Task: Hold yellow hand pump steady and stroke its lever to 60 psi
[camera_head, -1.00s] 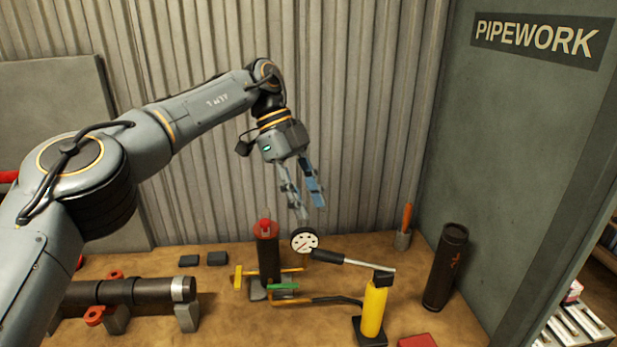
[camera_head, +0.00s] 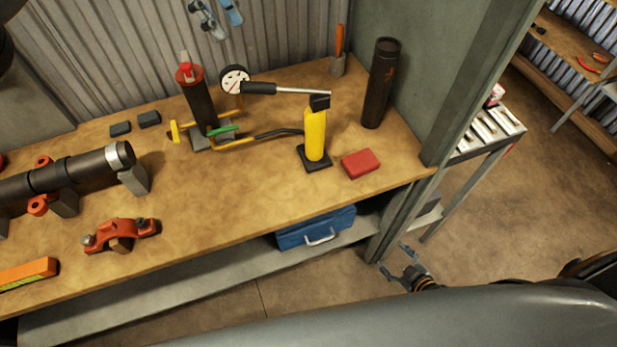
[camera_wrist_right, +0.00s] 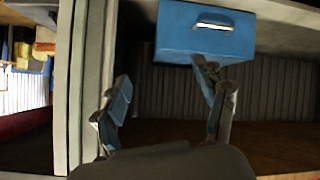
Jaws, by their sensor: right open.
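The yellow hand pump (camera_head: 314,135) stands upright on its black base on the workbench. Its lever (camera_head: 300,91) runs roughly level to the left from the black head and ends in a black grip (camera_head: 258,88). A round white gauge (camera_head: 235,79) shows just left of the grip; its reading is too small to tell. My left gripper (camera_head: 227,30) is open and empty above the bench's back edge, up and left of the pump, partly cut off by the frame. My right gripper (camera_head: 394,257) is open and empty, low beyond the bench's front right corner; its fingers show apart in the right wrist view (camera_wrist_right: 165,95).
A red block (camera_head: 361,163) lies right of the pump, with a dark cylinder (camera_head: 380,85) behind it. A red-capped cylinder (camera_head: 198,100) stands left. A grey post (camera_head: 452,110) borders the bench's right end. A blue case (camera_head: 315,228) sits on the lower shelf. The bench front centre is clear.

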